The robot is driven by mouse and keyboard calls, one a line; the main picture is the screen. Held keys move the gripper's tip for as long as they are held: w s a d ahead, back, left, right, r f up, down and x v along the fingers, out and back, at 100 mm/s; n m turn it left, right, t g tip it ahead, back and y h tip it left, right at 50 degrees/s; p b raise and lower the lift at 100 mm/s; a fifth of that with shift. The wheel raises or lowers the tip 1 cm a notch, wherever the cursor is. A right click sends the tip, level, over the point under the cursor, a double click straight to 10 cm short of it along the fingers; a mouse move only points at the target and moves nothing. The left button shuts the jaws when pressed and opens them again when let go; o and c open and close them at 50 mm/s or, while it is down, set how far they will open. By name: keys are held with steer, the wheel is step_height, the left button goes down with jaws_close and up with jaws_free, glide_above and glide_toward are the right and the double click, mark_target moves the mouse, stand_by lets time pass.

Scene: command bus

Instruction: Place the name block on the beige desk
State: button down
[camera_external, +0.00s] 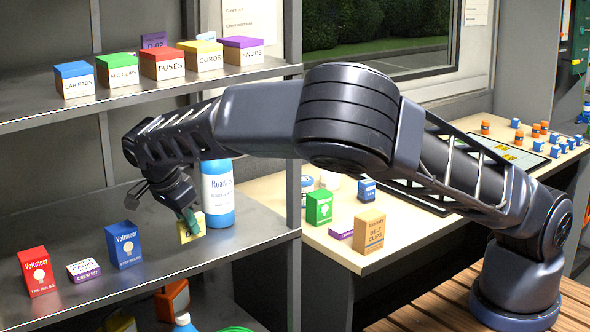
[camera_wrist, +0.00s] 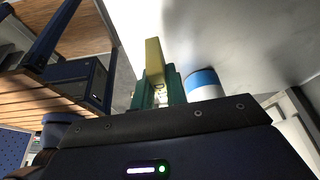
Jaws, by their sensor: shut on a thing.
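A small yellow block (camera_external: 190,228) is between the teal fingers of my gripper (camera_external: 188,215). It is at the lower grey shelf, just left of a blue bottle with a white label (camera_external: 217,190). I cannot tell whether it touches the shelf, and no lettering on it is readable. In the wrist view the yellow block (camera_wrist: 154,62) stands out beyond the gripper (camera_wrist: 158,88), which is shut on it. The blue-and-white bottle (camera_wrist: 204,84) is close on the right there. The beige desk (camera_external: 408,224) is right of the shelf, partly behind my arm.
A red box (camera_external: 37,271), a small white-and-purple box (camera_external: 84,270) and a blue box (camera_external: 126,245) stand on the lower shelf. The upper shelf and its post (camera_external: 294,130) are close by. On the desk are a green box (camera_external: 320,207) and an orange-brown box (camera_external: 369,232).

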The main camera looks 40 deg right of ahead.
steer(key=s+d+r+m+g, duration=0.1)
steer(key=s+d+m, duration=0.2)
steer(key=s+d, duration=0.65)
steer(key=s+d+m+g+y, duration=0.1)
steer(key=s+d+m, duration=0.35)
steer(key=d, duration=0.95)
steer(key=s+d+r+m+g, duration=0.1)
steer(key=s+d+m+g, duration=0.15)
steer(key=s+d, duration=0.75)
steer(key=w+d+r+n+t+h, duration=0.15)
steer(key=w+d+n, duration=0.25)
steer(key=w+d, duration=0.75)
steer(key=w+d+r+n+t+y, duration=0.1)
steer(key=w+d+r+n+t, duration=0.3)
steer(key=w+d, duration=0.75)
steer(key=shift+n+g+h, duration=0.25)
steer(key=shift+n+g, duration=0.05)
steer(key=shift+g, duration=0.5)
steer(key=f, duration=2)
steer(key=shift+d+f, duration=0.2)
steer(key=shift+f, duration=0.2)
steer(key=shift+f, duration=0.1)
steer(key=c, duration=1.7)
jaws_free()
steer(key=o, duration=0.3)
